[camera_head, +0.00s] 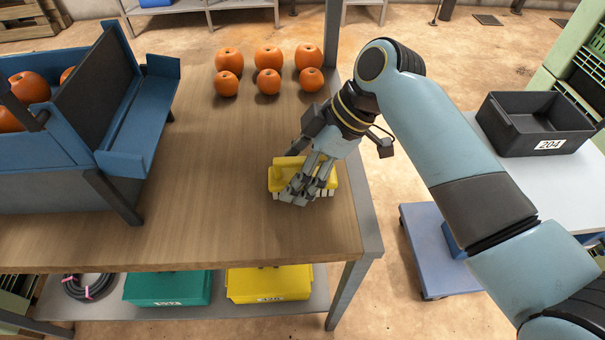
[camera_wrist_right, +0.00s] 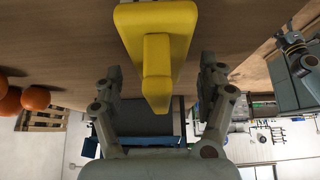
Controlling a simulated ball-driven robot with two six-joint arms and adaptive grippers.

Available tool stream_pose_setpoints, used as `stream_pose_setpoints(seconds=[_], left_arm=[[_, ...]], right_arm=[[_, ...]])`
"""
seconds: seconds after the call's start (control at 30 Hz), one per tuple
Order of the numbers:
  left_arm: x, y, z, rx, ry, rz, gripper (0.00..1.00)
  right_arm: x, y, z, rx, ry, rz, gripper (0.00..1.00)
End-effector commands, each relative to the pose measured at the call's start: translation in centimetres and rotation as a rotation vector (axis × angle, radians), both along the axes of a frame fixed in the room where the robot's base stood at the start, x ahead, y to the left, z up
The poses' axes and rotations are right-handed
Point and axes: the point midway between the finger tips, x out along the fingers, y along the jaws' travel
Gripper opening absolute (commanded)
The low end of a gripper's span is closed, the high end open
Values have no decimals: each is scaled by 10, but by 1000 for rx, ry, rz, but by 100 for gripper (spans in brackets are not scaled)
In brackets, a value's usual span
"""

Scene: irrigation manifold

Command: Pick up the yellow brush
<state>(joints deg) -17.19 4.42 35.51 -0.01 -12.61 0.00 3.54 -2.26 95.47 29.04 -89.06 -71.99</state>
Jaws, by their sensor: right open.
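The yellow brush (camera_head: 277,180) lies on the wooden table with its pale bristles down, near the table's right front part. In the right wrist view the brush (camera_wrist_right: 156,45) shows its yellow back and raised handle. My right gripper (camera_head: 308,190) is over the brush and hides part of it. In the right wrist view my right gripper (camera_wrist_right: 160,78) is open, with one finger on each side of the brush handle and visible gaps between. I cannot tell how deep the fingertips reach. My left gripper is not in view.
Several oranges (camera_head: 268,57) stand at the back of the wooden table (camera_head: 200,225). A blue sorter-like chute (camera_head: 140,115) with oranges fills the left. A black bin (camera_head: 535,122) sits on a white table at right. Green and yellow boxes (camera_head: 268,284) are on the lower shelf.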

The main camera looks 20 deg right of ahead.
Motion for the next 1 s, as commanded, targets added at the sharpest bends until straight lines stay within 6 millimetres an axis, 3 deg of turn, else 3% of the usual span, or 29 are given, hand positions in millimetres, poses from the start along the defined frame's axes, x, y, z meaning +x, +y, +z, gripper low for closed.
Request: stream_pose_setpoints(seconds=[0.13, 0.37, 0.87, 1.0], left_arm=[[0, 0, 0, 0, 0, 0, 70], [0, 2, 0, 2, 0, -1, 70], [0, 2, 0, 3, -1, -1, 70], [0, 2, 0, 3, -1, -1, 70]], right_arm=[[3, 9, -14, 1, 0, -1, 75], [3, 10, -16, 0, -1, -1, 75], [3, 10, -16, 0, -1, -1, 12], [3, 10, -16, 0, -1, -1, 10]])
